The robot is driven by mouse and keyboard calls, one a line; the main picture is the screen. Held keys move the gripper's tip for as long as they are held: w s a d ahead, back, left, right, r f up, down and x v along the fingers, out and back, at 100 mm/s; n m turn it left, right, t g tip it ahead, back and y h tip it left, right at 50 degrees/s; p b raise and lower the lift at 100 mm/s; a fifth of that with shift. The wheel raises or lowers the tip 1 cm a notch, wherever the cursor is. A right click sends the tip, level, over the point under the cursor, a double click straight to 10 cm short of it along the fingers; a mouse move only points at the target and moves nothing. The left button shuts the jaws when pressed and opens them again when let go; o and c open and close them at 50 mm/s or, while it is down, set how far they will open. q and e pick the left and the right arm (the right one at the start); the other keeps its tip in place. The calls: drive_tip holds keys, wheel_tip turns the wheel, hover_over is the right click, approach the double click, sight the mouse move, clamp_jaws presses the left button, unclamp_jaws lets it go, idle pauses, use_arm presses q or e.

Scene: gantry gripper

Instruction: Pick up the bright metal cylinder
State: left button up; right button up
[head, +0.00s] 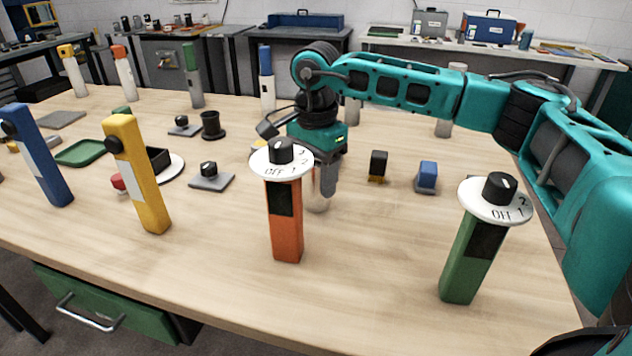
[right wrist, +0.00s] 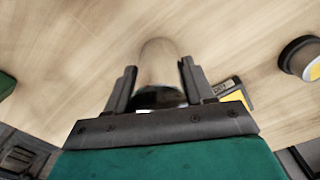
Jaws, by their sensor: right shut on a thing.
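The bright metal cylinder (head: 317,201) stands near the middle of the table, partly hidden behind the orange post and its white dial. My right gripper (head: 326,180) reaches down from the teal arm and is shut on the cylinder. In the right wrist view the two dark fingers of the gripper (right wrist: 157,78) flank the cylinder (right wrist: 158,60), which looks pale and reflects the wood. I cannot tell whether its base touches the table. My left gripper is not in view.
An orange post (head: 286,225) with a white dial stands just in front of the gripper. A green post (head: 467,265) with a dial stands front right, and a yellow post (head: 140,180) left. Small black (head: 378,165) and blue (head: 427,176) blocks lie to the right. The front middle is bare wood.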

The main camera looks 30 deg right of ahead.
clamp_jaws()
drive_tip(key=shift+r, duration=0.15)
